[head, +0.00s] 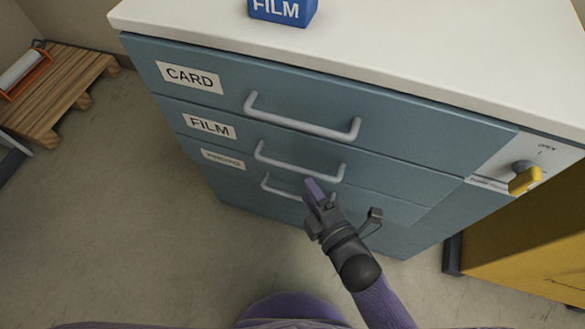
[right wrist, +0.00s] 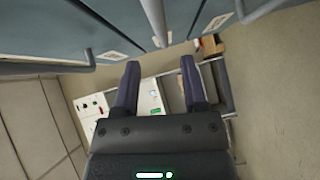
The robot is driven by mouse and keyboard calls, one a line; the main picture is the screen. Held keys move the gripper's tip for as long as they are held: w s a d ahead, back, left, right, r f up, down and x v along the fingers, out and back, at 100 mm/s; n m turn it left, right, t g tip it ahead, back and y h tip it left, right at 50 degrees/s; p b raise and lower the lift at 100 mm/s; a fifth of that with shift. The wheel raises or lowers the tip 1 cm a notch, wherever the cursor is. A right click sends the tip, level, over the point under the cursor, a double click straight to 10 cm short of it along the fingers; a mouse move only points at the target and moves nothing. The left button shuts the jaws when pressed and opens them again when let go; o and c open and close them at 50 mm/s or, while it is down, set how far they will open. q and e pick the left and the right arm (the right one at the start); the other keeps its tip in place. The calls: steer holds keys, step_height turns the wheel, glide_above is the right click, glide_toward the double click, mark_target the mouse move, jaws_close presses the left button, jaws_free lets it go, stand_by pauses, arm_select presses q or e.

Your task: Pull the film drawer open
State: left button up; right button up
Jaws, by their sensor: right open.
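The film drawer (head: 244,136) is the middle blue-grey drawer of the cabinet, labelled FILM, and its front sits flush with the others. Its grey bar handle (head: 297,168) is bare. My right gripper (head: 316,188) is open and empty, just below and in front of the film handle in the head view, near the lower drawer's handle (head: 275,191). The right wrist view shows its two purple fingers (right wrist: 158,78) spread apart, with a handle bar (right wrist: 155,18) beyond them. I cannot tell whether they touch any handle. My left gripper is out of view.
The CARD drawer (head: 330,90) is above and looks shut. A blue FILM box (head: 283,11) stands on the white top (head: 400,45). A wooden pallet (head: 62,85) lies left. Floor before the drawers is clear.

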mark_target(294, 166)
steer(key=b+x, duration=0.2)
steer(key=x, duration=0.5)
steer(key=shift+f+b, duration=0.2)
steer(key=shift+b, duration=0.2)
steer(key=shift+w+a, duration=0.15)
steer(key=shift+w, duration=0.2)
steer(key=shift+r, duration=0.1)
jaws_close()
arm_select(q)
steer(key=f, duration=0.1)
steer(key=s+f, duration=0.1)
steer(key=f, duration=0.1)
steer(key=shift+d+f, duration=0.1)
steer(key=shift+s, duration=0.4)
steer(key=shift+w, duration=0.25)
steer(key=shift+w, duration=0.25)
